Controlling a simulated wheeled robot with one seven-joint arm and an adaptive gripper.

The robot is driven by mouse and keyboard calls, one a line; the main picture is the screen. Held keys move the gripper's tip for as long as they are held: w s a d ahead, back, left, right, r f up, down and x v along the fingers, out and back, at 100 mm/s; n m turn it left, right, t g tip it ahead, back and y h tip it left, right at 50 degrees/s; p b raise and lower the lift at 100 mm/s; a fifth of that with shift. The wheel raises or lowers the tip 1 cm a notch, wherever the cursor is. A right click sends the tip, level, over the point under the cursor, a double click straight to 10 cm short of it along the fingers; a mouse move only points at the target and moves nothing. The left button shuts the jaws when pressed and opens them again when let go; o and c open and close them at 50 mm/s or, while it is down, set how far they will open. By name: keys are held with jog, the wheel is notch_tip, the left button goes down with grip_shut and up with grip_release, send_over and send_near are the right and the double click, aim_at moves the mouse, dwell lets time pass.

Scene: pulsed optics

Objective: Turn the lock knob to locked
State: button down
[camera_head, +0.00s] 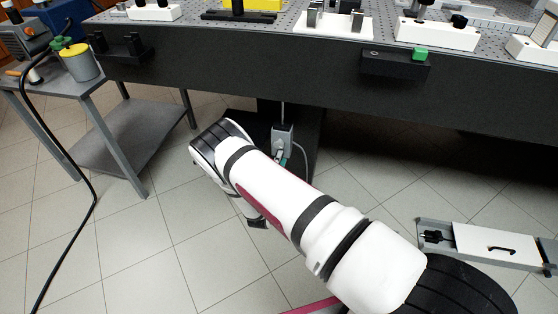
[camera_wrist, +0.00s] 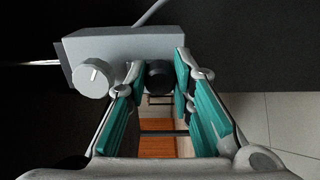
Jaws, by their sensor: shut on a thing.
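A grey box (camera_wrist: 125,42) hangs below the table edge and also shows in the head view (camera_head: 282,135). Its front bears a light grey round knob (camera_wrist: 93,77) with a white mark, at the left, and a black round knob (camera_wrist: 158,73), at the right. My gripper (camera_wrist: 158,78) has its teal-padded fingers on either side of the black knob and is shut on it. The grey knob lies just outside the left finger. Any lock marking on the box cannot be read. In the head view my gripper (camera_head: 281,158) is small and partly hidden by my arm.
The optical table's dark side (camera_head: 230,68) runs above my arm. A grey cart (camera_head: 125,130) stands at the left, with a black cable hanging to the floor. An open drawer-like tray (camera_head: 490,245) is at the right. The tiled floor between is clear.

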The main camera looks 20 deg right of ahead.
jog(key=c, duration=1.4)
grip_release()
jog(key=v, duration=1.2)
